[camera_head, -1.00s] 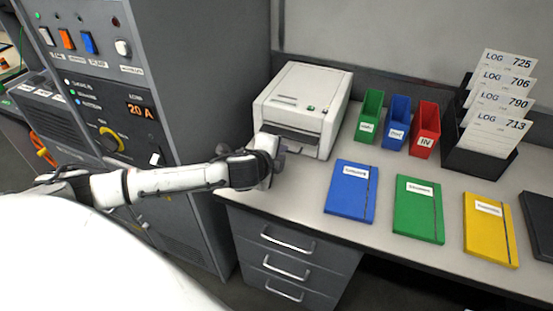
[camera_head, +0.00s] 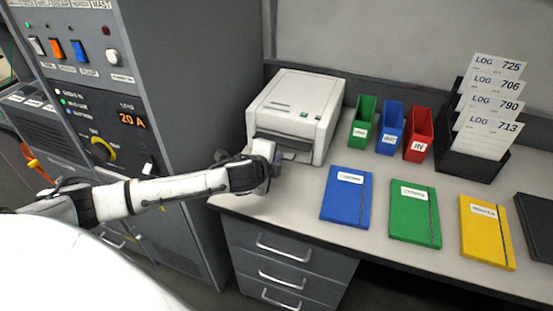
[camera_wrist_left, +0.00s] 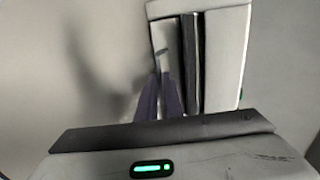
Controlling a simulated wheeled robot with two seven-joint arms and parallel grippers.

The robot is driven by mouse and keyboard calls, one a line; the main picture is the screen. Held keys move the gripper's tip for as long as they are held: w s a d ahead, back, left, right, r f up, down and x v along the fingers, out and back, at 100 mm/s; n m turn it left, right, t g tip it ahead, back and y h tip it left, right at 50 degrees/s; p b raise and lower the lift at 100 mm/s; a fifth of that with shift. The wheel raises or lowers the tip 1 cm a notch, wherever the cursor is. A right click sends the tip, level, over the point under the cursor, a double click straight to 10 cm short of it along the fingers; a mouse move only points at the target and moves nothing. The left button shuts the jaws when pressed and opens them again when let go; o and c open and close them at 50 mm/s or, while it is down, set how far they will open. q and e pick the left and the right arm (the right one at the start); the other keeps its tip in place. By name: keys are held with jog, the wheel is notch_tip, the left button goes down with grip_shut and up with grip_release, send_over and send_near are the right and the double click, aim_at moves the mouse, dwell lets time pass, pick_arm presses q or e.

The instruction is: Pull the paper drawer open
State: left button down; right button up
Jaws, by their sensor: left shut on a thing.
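The printer (camera_head: 297,105), a pale box, stands at the left end of the desk. A dark slot (camera_head: 284,141) shows across its front. The paper drawer is low on that front, largely hidden by my left gripper in the head view. In the left wrist view, the drawer (camera_wrist_left: 166,38) shows as a pale panel with a small grey handle, beside a dark strip on the printer (camera_wrist_left: 226,60). My left gripper (camera_head: 276,160) is at the printer's lower front. In the left wrist view, its dark fingers (camera_wrist_left: 162,82) are shut at the handle. My right gripper is not in view.
Green (camera_head: 363,122), blue (camera_head: 391,128) and red (camera_head: 419,134) holders stand right of the printer. Blue (camera_head: 347,195), green (camera_head: 414,211) and yellow (camera_head: 487,232) folders lie in front. A grey control cabinet (camera_head: 190,110) stands left of the desk.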

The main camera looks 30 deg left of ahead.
pick_arm(q)
jog(key=shift+s+d+p, duration=0.15)
jog(key=shift+s+p, duration=0.2)
jog(key=shift+s, duration=0.3)
jog(key=shift+s+d+p, duration=0.15)
jog(key=shift+s+p, duration=0.2)
jog(key=shift+s, duration=0.3)
jog(key=shift+s+d+p, duration=0.2)
jog(key=shift+s+p, duration=0.15)
jog(key=shift+s, duration=0.4)
jog(key=shift+s+d+p, duration=0.15)
jog(key=shift+s+p, duration=0.2)
jog(key=shift+s, duration=0.45)
jog(key=shift+s+d+p, duration=0.2)
jog(key=shift+s+p, duration=0.15)
jog(key=shift+s, duration=0.4)
jog(key=shift+s+d+p, duration=0.25)
jog(key=shift+s+p, duration=0.15)
jog(key=shift+s, duration=0.9)
jog(key=shift+s+d, duration=0.25)
jog(key=shift+s, duration=0.7)
jog(key=shift+s+d, duration=0.3)
jog(key=shift+s, duration=0.9)
jog(key=shift+s+d, duration=0.3)
jog(key=shift+s, duration=0.95)
jog(key=shift+s+d, duration=0.3)
jog(key=shift+s, duration=0.9)
